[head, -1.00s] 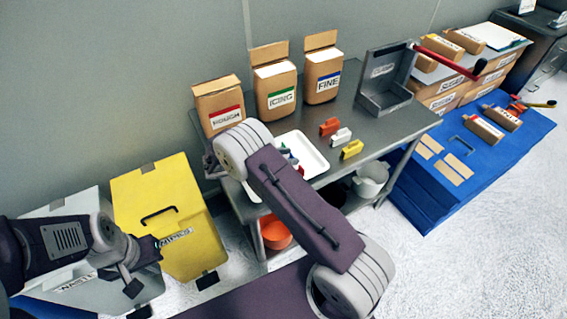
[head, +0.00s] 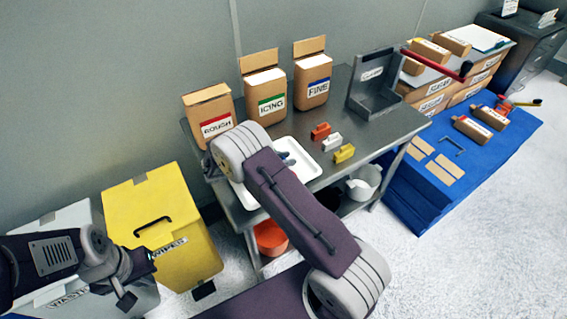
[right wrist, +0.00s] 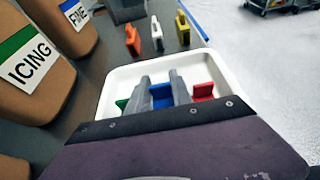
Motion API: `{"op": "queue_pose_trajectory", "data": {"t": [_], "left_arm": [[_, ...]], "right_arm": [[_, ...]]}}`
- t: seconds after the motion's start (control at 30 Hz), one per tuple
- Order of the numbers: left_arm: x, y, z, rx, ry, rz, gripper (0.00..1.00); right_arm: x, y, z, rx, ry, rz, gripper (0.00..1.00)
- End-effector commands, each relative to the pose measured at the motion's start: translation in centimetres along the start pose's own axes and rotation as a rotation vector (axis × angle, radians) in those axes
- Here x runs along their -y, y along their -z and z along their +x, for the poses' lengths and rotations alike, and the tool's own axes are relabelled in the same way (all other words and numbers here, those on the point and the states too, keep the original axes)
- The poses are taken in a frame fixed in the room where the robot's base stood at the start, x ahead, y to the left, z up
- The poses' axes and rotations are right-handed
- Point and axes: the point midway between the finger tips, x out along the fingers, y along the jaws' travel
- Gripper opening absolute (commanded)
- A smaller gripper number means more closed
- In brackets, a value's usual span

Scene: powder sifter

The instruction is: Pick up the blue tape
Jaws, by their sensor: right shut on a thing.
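The blue tape (right wrist: 162,95) is between the two grey fingers of my right gripper (right wrist: 163,93) in the right wrist view. The gripper is shut on it, over the white tray (right wrist: 120,82). A green piece (right wrist: 122,103) is left of the fingers and a red piece (right wrist: 203,92) is right of them. I cannot tell whether the tape touches the tray. In the head view my right arm covers part of the tray (head: 312,165). My left gripper (head: 140,275) is at the lower left, near the yellow bin; its jaw opening is unclear.
ROUGH (head: 214,125), ICING (head: 268,108) and FINE (head: 316,90) boxes stand along the table's back. A grey metal stand (head: 377,100) is at the table's right end.

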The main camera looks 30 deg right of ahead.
Motion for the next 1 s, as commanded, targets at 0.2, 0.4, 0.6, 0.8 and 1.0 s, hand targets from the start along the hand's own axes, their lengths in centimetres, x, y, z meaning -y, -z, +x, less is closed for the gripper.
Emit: {"op": "queue_pose_trajectory", "data": {"t": [0.2, 0.4, 0.6, 0.8, 1.0], "left_arm": [[0.0, 0.1, -0.6, 0.000, 0.000, 0.000, 0.00], [0.0, 0.1, -0.9, 0.000, 0.000, 0.000, 0.00], [0.0, 0.1, -1.1, 0.000, 0.000, 0.000, 0.00], [0.0, 0.1, -1.1, 0.000, 0.000, 0.000, 0.00], [0.0, 0.1, -1.1, 0.000, 0.000, 0.000, 0.00]], "right_arm": [[2.2, -3.8, -1.3, 0.000, 0.000, -0.003, 0.00], [7.0, -6.6, -1.9, 0.000, -0.001, 0.000, 0.00], [10.5, -8.6, -2.3, 0.001, -0.001, 0.001, 0.00], [11.6, -9.2, -2.4, 0.001, -0.001, 0.001, 0.00], [11.6, -9.2, -2.4, 0.001, 0.000, 0.001, 0.00]]}}
